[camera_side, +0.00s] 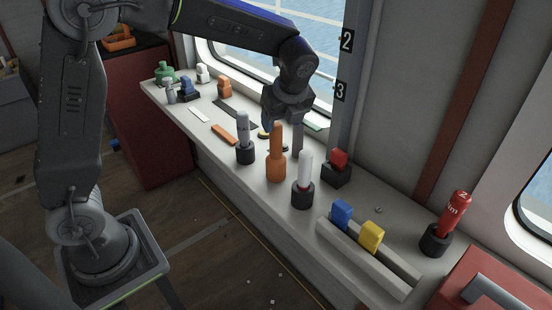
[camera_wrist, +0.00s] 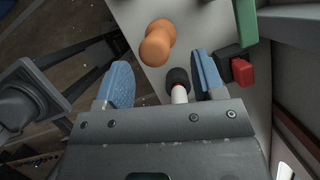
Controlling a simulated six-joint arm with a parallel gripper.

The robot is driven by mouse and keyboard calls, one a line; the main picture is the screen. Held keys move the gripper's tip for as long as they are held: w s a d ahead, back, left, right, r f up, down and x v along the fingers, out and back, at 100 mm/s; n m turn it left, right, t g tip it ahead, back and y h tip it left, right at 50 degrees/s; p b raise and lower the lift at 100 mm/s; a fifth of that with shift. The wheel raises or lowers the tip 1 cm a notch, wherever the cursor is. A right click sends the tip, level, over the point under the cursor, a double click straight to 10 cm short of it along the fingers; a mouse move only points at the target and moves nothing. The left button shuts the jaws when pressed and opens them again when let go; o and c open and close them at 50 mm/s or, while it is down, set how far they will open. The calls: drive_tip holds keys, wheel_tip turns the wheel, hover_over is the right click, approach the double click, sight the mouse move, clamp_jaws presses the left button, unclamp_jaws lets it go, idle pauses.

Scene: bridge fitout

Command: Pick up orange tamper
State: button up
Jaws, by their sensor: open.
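The orange tamper (camera_side: 276,166) stands upright on the bench, with a slim handle above a wider base. In the wrist view the tamper (camera_wrist: 157,44) shows beyond the fingertips, towards the top of the picture and between the lines of the two fingers. My gripper (camera_side: 281,140) is open and empty, pointing down over the bench at the tamper. In the side view the tamper's handle overlaps the space between the fingers, and I cannot tell the depth gap. The blue finger pads (camera_wrist: 163,75) are wide apart in the wrist view, and neither touches the tamper.
Close by stand a grey-handled tool in a black holder (camera_side: 245,152), a white-handled tool in a black holder (camera_side: 302,194) and a red block in a black holder (camera_side: 337,173). A rail (camera_side: 370,262) with blue and yellow blocks lies to the right. The window wall runs behind.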

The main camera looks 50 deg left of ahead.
sight(276, 134)
drive_tip(key=shift+s+x, duration=0.15)
drive_tip(key=shift+x, duration=1.2)
drive_tip(key=shift+s+x, duration=0.1)
drive_tip(key=shift+x, duration=1.25)
drive_tip(key=shift+c, duration=0.4)
clamp_jaws()
